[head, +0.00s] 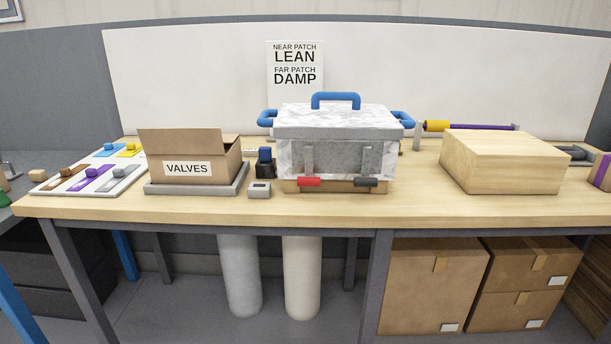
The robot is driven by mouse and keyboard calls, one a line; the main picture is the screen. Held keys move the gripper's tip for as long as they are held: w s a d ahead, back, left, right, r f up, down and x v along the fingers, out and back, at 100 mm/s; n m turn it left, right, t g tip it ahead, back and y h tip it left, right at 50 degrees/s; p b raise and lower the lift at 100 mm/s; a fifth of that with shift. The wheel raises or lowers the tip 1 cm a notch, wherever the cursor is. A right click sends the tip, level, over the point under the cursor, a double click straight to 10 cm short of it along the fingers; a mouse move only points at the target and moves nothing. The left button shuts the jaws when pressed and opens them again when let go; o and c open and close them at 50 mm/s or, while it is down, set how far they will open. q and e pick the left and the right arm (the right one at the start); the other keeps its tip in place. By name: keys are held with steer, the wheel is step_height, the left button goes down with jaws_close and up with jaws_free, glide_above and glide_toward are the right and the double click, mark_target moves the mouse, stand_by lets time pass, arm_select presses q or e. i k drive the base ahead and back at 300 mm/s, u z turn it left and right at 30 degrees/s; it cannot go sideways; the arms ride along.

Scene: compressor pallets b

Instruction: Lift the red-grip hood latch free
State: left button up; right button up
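The hood (338,122) is a grey-white marbled box lid with a blue handle (336,98) on top and blue handles at its sides. It sits on a wooden base on the table. Two grey latches hang on its front face. The left one (307,160) ends in a red grip (309,182) low at the front edge. The right one (368,160) ends in a dark grey grip (366,182). Both latches hang straight down against the front. Neither of my grippers shows in the head view.
Left of the hood stand a small black-and-blue item (265,162), a small grey box (259,190) and an open VALVES carton (187,168). A wooden block (504,162) stands to the right. A sign (295,65) hangs behind. The table's front edge before the latches is clear.

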mark_target(302, 181)
steer(key=k, duration=0.65)
steer(key=u, duration=0.4)
steer(key=i, duration=1.15)
steer(key=z, duration=0.4)
